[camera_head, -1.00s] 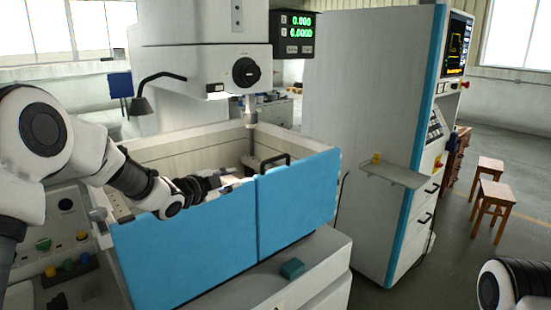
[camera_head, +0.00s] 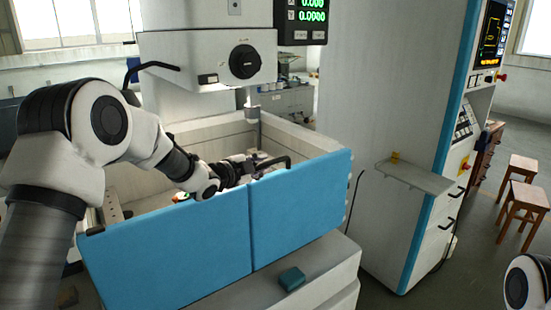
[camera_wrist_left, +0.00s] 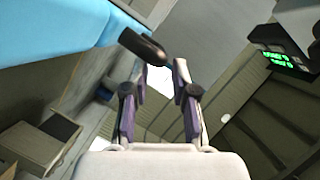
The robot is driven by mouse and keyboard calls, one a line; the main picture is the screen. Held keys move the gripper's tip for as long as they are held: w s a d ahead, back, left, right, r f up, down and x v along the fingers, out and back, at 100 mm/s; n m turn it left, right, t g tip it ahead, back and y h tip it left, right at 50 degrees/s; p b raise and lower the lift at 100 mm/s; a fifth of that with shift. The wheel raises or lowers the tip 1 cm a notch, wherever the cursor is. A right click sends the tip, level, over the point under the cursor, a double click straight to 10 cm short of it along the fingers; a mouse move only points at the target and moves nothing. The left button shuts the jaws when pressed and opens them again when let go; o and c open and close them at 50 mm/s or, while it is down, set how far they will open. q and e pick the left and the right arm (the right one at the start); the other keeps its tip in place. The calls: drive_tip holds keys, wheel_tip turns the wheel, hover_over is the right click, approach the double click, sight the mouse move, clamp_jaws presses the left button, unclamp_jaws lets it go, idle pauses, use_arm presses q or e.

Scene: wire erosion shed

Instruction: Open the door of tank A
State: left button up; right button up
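The tank is an open-topped box with a blue front of two panels, a left panel (camera_head: 170,255) and a right panel (camera_head: 300,205), meeting at a vertical seam. Both look in line, with no visible gap. A black bar handle (camera_head: 272,161) stands at the top edge of the right panel. My left gripper (camera_head: 250,166) is over the panels' top edge beside this handle. In the left wrist view, my left gripper (camera_wrist_left: 161,68) has its two fingers apart, and the dark handle (camera_wrist_left: 143,45) lies just beyond the fingertips, not clearly between them. My right gripper is out of view.
The machine head (camera_head: 207,60) hangs over the tank. A grey-and-blue cabinet (camera_head: 390,110) with a small shelf (camera_head: 413,177) stands to the right. A teal block (camera_head: 291,278) lies on the ledge before the tank. Two wooden stools (camera_head: 523,200) stand far right.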

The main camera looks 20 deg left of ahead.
sight(269, 163)
use_arm(q)
drive_tip(key=x, duration=0.1)
drive_tip(key=p+x, duration=0.1)
drive_tip(key=x, duration=0.1)
drive_tip(key=shift+r, duration=0.2)
drive_tip(key=x, duration=0.3)
drive_tip(key=shift+f+p, duration=0.35)
drive_tip(key=shift+s+r, duration=0.1)
drive_tip(key=shift+s+a+r, duration=0.1)
drive_tip(key=shift+s, duration=0.1)
drive_tip(key=shift+c, duration=1.1)
drive_tip(key=shift+s, duration=0.1)
clamp_jaws()
